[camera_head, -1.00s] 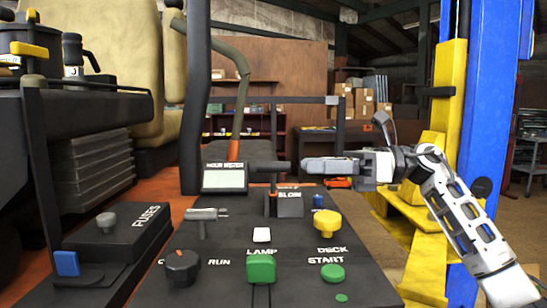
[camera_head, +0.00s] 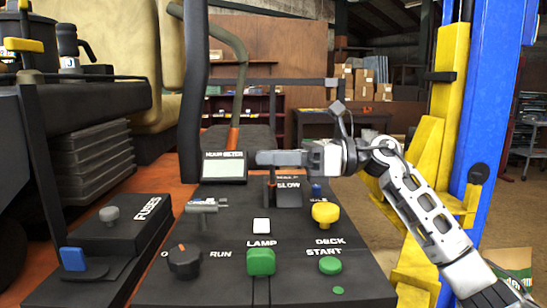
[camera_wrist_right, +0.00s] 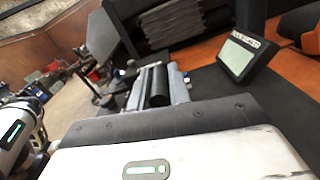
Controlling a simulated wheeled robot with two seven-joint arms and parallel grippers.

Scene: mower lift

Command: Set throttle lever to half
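The throttle lever (camera_head: 271,186) rises from the console in the head view, beside a dark block marked SLOW. Its grip is hidden there behind the fingers of my right gripper (camera_head: 280,158). In the right wrist view, a dark cylinder, seemingly the lever's grip (camera_wrist_right: 158,90), lies lengthwise between the two grey fingers of my right gripper (camera_wrist_right: 160,84). The fingers sit close on both sides of it. I cannot tell whether they press on it or stand slightly apart. My left gripper is not in view.
The hour meter (camera_head: 223,168) stands just left of the fingers. A yellow DECK knob (camera_head: 325,213), green START button (camera_head: 330,265), green LAMP switch (camera_head: 261,262) and black RUN knob (camera_head: 184,262) sit nearer on the console. A blue and yellow lift post (camera_head: 490,100) stands at right.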

